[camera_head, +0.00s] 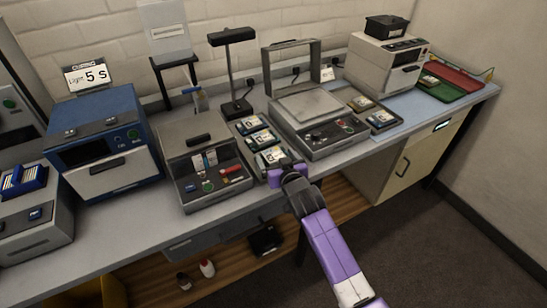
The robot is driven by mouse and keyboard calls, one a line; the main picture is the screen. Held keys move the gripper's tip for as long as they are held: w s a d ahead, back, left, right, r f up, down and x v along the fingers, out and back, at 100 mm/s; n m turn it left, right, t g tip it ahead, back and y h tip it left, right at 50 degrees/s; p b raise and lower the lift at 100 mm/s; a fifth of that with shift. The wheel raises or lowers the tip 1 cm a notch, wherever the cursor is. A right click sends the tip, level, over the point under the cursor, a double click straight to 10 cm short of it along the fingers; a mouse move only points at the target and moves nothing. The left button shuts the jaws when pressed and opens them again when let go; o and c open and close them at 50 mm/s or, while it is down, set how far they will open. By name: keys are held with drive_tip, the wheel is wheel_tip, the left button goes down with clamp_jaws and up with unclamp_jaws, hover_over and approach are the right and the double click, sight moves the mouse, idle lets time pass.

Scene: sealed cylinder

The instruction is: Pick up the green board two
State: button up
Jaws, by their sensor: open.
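No board can be clearly read as green board two at this size. A column of small dark trays with labelled cards or boards lies mid-bench: a rear one (249,125), a middle one (260,139) and a front one (271,156). Their labels are too small to read surely. My purple gripper (276,174) is at the bench's front edge, close to the front tray and partly covering its near end. It is open, and I see nothing held in it. Whether it touches the tray is unclear.
A grey machine with a raised frame (318,120) stands right of the trays, and a grey box with coloured controls (207,173) stands left. A blue oven-like machine (103,148) is further left. Red and green mats (458,80) lie at the far right.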

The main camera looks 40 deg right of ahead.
drive_tip(key=shift+c, duration=0.2)
drive_tip(key=c, duration=1.6)
drive_tip(key=shift+r, duration=0.15)
